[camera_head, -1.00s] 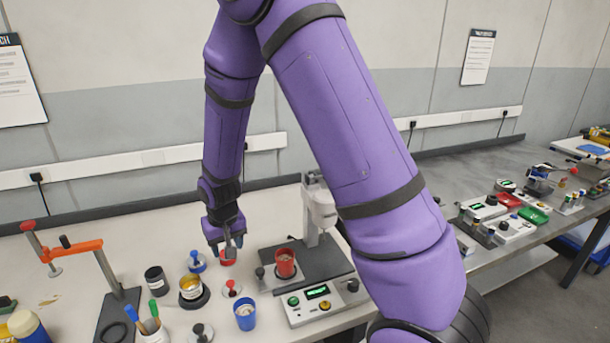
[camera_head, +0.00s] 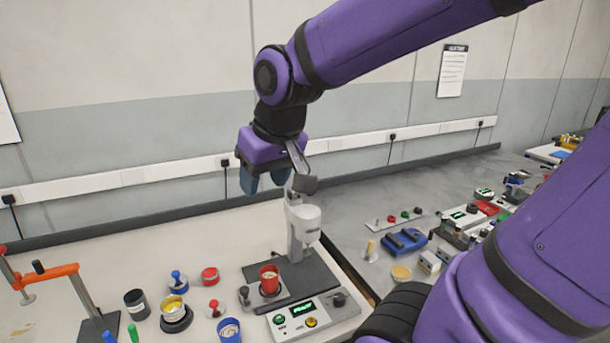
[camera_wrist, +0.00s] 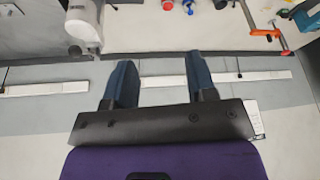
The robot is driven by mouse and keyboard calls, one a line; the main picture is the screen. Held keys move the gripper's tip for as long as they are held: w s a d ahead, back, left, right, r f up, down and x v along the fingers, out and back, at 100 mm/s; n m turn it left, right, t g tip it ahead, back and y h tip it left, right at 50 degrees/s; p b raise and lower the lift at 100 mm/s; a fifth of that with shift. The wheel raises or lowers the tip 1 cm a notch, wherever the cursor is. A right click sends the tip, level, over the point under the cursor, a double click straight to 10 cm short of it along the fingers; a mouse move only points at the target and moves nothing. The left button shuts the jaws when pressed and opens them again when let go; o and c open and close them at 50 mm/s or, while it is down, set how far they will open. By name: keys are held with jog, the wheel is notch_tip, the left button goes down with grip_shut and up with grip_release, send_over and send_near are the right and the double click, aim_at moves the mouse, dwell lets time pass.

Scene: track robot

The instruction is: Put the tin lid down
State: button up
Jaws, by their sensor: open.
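The tin lid appears to be the small round red piece (camera_head: 210,275) lying on the pale bench, behind the red-knobbed piece and left of the weighing machine. An open tin with yellow contents (camera_head: 173,309) stands on a dark round base in front of it to the left. My gripper (camera_head: 265,181) is high above the bench, up and to the right of the red piece, clear of it. In the wrist view its two blue-grey fingers (camera_wrist: 158,72) are spread wide with nothing between them.
A machine with a grey column (camera_head: 297,230) holds a red cup (camera_head: 269,279). A blue cup (camera_head: 229,330), a dark jar (camera_head: 137,304), a blue-knobbed piece (camera_head: 178,282) and an orange clamp arm (camera_head: 50,273) stand nearby. Bare bench lies behind the red piece.

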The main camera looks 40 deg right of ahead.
jog(key=s+d+r, duration=0.1)
jog(key=s+r, duration=0.2)
jog(key=s, duration=0.6)
jog(key=shift+t, duration=0.4)
